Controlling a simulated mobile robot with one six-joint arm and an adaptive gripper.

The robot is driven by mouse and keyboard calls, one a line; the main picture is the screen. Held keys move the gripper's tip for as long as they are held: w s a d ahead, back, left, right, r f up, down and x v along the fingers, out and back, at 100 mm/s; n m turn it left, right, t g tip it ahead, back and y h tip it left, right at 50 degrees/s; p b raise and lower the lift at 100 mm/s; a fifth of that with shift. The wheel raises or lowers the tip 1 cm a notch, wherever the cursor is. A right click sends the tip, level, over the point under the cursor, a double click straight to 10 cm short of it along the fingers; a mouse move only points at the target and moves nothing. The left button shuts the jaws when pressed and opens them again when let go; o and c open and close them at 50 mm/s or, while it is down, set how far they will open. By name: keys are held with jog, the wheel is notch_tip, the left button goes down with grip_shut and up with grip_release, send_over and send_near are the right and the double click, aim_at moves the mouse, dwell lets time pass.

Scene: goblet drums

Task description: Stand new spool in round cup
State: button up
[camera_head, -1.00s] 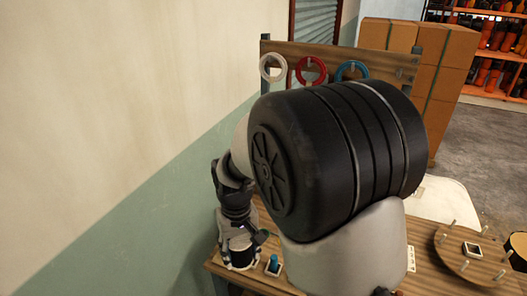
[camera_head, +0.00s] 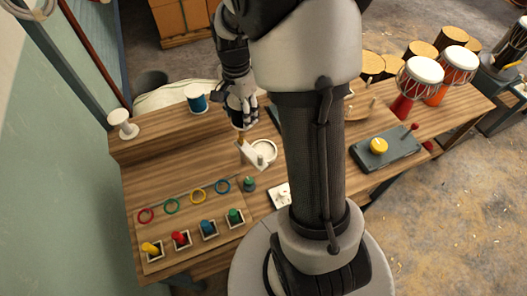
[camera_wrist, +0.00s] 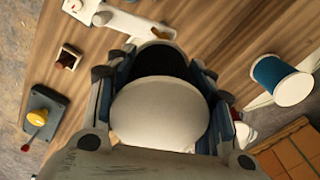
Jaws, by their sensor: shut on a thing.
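My gripper (camera_head: 241,122) is over the back part of the workbench in the head view. In the wrist view my gripper (camera_wrist: 155,95) is shut on a spool (camera_wrist: 160,112), whose round white end fills the space between the fingers, with a black part behind it. The fingers hide most of this spool in the head view. A white round cup (camera_head: 264,150) is on the bench just below and right of my gripper, apart from it. A white fitting, perhaps part of the cup's mount, shows at the top of the wrist view (camera_wrist: 130,20).
A blue spool (camera_head: 196,99) and a bare white spool (camera_head: 122,123) stand on the raised shelf at left. Coloured rings (camera_head: 197,194) and several pegs in square holders (camera_head: 208,230) lie in front. A dark device with a yellow knob (camera_head: 379,146) and drums (camera_head: 421,75) are at right.

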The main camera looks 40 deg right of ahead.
aim_at(263, 152)
jog(key=s+d+m, duration=0.2)
jog(key=d+m, duration=0.4)
jog(key=m, duration=0.1)
jog(key=shift+m, duration=0.3)
jog(key=f+b, duration=0.3)
jog(key=f, duration=0.7)
jog(key=f+b, duration=0.3)
jog(key=f, duration=0.7)
jog(key=shift+w+d+f, duration=0.15)
jog(key=shift+d+f, duration=0.05)
jog(key=shift+f, duration=0.1)
jog(key=shift+f+b, duration=0.1)
jog(key=shift+b, duration=0.2)
jog(key=shift+f, duration=0.2)
jog(key=o, duration=1.3)
jog(key=shift+r, duration=0.1)
